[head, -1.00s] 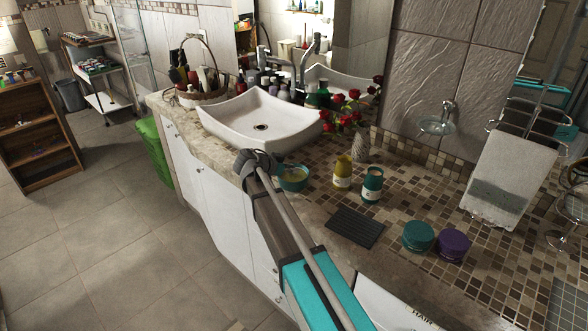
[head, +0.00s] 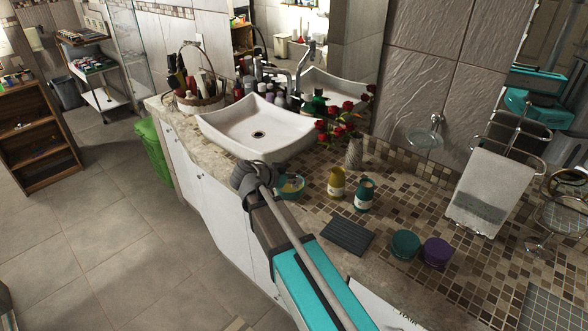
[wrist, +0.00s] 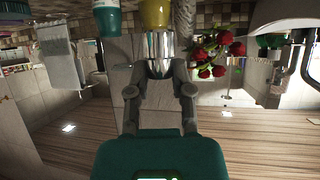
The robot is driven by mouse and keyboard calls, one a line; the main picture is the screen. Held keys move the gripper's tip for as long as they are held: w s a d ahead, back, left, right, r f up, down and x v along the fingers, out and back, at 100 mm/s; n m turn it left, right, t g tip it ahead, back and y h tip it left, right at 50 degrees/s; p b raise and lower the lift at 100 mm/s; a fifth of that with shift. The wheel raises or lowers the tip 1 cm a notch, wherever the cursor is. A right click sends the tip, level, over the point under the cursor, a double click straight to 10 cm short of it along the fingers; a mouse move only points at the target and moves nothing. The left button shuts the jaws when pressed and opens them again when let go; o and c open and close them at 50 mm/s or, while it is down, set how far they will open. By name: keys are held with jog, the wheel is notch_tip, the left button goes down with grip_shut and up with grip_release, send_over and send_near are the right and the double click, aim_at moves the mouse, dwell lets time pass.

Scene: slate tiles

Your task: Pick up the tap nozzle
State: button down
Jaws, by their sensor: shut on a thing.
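The tap nozzle (wrist: 160,45) shows in the wrist view as a shiny, striped metal piece between my fingertips. My gripper (wrist: 160,70) is shut on it. The nozzle cannot be made out there, being hidden by the gripper or too small. A grey tap (head: 305,62) stands behind the basin.
The white basin (head: 215,123) sits on the tiled counter. A yellow jar (head: 336,184), a teal jar (head: 364,195) and a vase with red roses (head: 354,153) stand right of my gripper. A dark ridged mat (head: 348,237) lies nearer. Floor at left is open.

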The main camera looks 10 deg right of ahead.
jog(key=shift+s+r+p, duration=0.15)
jog(key=shift+s+r, duration=0.15)
jog(key=shift+s, duration=0.3)
jog(key=shift+s+r+p, duration=0.15)
jog(key=shift+s+r, duration=0.1)
jog(key=shift+s, duration=0.35)
